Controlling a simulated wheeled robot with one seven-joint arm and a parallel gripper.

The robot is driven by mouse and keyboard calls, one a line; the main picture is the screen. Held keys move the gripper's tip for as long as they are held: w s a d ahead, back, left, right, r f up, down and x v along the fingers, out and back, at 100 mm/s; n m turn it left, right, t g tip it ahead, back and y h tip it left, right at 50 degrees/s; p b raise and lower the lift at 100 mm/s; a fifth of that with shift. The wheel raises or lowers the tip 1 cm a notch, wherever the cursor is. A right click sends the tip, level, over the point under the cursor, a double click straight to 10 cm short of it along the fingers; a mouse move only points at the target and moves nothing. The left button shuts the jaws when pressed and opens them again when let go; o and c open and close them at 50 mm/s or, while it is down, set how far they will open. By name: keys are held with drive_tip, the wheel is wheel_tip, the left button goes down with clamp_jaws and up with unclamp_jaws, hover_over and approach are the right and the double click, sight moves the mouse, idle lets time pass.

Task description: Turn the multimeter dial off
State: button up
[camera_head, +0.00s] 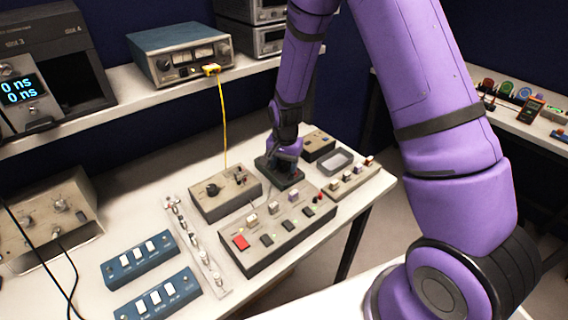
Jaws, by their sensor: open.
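A small orange-edged handheld meter with a dark face (532,109), which looks like a multimeter, lies on the right-hand bench. It is too small to read its dial position. My gripper (281,163) points down over the far part of the main bench, far to the left of that meter. It is at a dark, low device (291,181); I cannot tell whether it touches it. The fingertips are hard to make out against the dark device. I see nothing held in the gripper.
A grey box with a black knob (226,190) stands left of my gripper. A long button panel (275,238) lies in front, and a switch strip (350,179) and grey tray (338,160) lie to the right. Blue switch boxes (140,259) stand at the left. A yellow cable (223,120) hangs behind.

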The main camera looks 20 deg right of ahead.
drive_tip(key=c, duration=0.9)
drive_tip(key=shift+n, duration=0.4)
drive_tip(key=n, duration=0.3)
drive_tip(key=shift+n, duration=2.6)
drive_tip(key=o, duration=0.9)
